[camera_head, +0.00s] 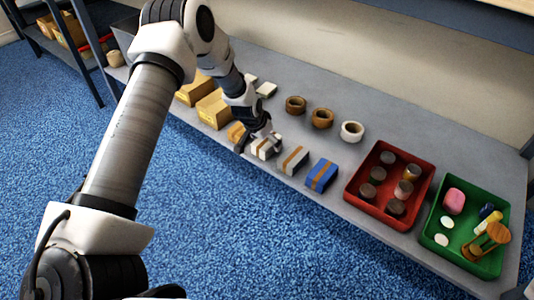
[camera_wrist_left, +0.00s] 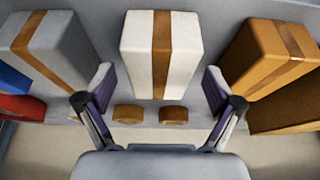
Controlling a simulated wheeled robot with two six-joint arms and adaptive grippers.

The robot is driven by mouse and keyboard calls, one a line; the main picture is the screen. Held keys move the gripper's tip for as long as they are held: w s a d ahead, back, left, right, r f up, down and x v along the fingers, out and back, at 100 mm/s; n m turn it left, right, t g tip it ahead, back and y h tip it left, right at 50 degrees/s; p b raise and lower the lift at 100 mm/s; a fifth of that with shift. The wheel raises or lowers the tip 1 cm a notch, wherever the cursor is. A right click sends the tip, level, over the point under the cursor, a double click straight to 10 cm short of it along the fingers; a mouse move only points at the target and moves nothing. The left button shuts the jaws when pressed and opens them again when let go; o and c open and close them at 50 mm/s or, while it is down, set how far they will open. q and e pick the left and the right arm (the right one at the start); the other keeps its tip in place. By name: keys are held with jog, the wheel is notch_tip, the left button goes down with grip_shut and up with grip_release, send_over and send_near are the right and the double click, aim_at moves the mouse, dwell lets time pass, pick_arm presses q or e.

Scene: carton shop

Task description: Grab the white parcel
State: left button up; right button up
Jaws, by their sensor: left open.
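The white parcel with a brown tape stripe (camera_wrist_left: 135,50) is in the centre of the left wrist view. In the head view it (camera_head: 259,153) stands on the grey shelf (camera_head: 335,205) near the front edge, partly hidden by my left gripper (camera_head: 263,139). My left gripper is open and empty, right at the parcel. In the left wrist view, its fingertips (camera_wrist_left: 160,80) appear on either side of the parcel, with a visible gap on each side. How deep they reach is hard to tell. My right gripper is not in view.
A grey parcel (camera_head: 290,159) and an orange-brown parcel (camera_head: 236,131) flank the white one closely. A blue parcel (camera_head: 321,173) is further right. Tape rolls (camera_head: 321,118) stand behind. A red tray (camera_head: 362,207) and a green tray (camera_head: 470,264) hold small items at the right.

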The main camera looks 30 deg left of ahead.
pick_arm(q)
jog(key=shift+b+x, duration=0.3)
jog(key=shift+x, duration=0.65)
jog(key=shift+r, duration=0.15)
jog(key=c, duration=1.4)
